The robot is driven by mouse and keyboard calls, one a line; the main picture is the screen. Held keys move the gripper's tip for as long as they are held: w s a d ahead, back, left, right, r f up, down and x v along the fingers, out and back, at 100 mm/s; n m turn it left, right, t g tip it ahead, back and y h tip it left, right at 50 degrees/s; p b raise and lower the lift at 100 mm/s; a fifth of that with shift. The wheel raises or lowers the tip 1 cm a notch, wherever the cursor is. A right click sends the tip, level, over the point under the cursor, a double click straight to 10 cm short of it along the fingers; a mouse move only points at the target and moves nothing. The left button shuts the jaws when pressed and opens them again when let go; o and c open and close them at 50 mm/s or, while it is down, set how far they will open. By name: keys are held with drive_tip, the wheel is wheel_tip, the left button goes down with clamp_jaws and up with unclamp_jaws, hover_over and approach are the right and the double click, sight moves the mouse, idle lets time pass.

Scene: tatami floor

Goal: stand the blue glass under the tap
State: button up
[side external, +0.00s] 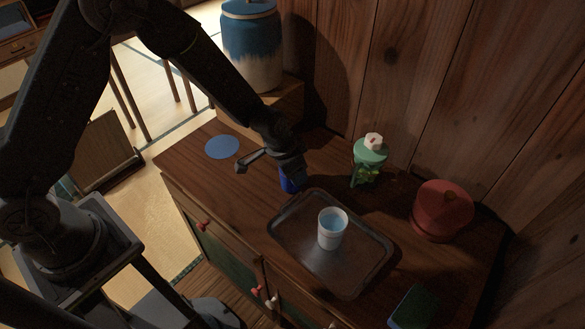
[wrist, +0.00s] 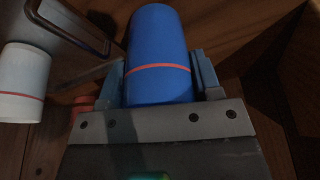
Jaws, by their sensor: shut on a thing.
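My gripper (side external: 278,162) is shut on the blue glass (side external: 290,182), just behind the tray on the cabinet top. In the wrist view the blue glass (wrist: 158,45), with an orange-red band, sits between the two fingers (wrist: 162,80). In the side view the gripper hides much of the glass, and I cannot tell whether its base touches the wood. A blue and white jar (side external: 252,50) stands on a wooden box (side external: 288,98) at the back left. No tap can be made out on it. A flat blue disc (side external: 222,147) lies on the cabinet top in front of the box.
A white cup (side external: 332,236) with a bluish inside stands on a dark tray (side external: 290,255); it also shows in the wrist view (wrist: 22,85). A wooden wall closes the back.

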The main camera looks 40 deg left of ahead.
drive_tip(key=shift+f, duration=0.2)
drive_tip(key=shift+f, duration=0.15)
drive_tip(key=o, duration=0.7)
